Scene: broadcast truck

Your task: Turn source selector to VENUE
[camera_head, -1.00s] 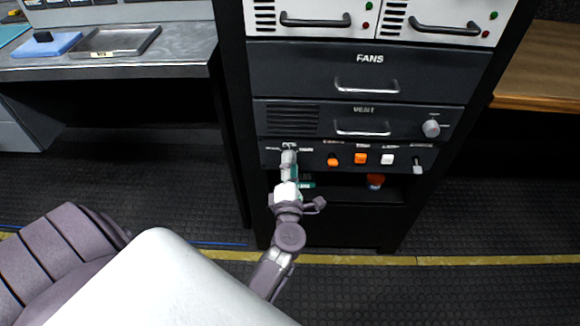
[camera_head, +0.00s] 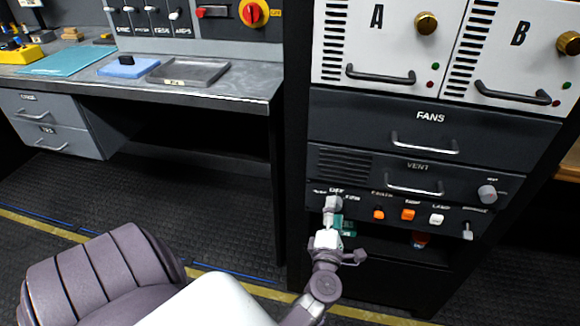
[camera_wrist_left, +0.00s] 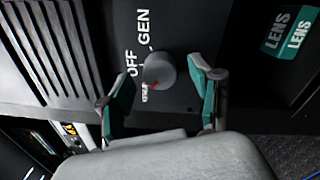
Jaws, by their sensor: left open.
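The source selector is a round grey knob (camera_wrist_left: 160,69) on a dark panel in the left wrist view. OFF and GEN are printed beside it, and a third label is partly hidden. A red mark on the knob faces down-left, toward that third label. My left gripper (camera_head: 334,213) is open at the left end of the switch panel (camera_head: 455,216), largely covering the selector in the head view. In the wrist view its teal-padded fingers stand on either side of the knob, with gaps visible. My right gripper is not in view.
Orange and white switches (camera_head: 407,214) and a toggle (camera_head: 467,231) sit right of the selector. The VENT drawer (camera_head: 460,178) and its handle are just above. An open shelf below holds a teal LENS box (camera_wrist_left: 290,32). A desk (camera_head: 225,93) stands at left.

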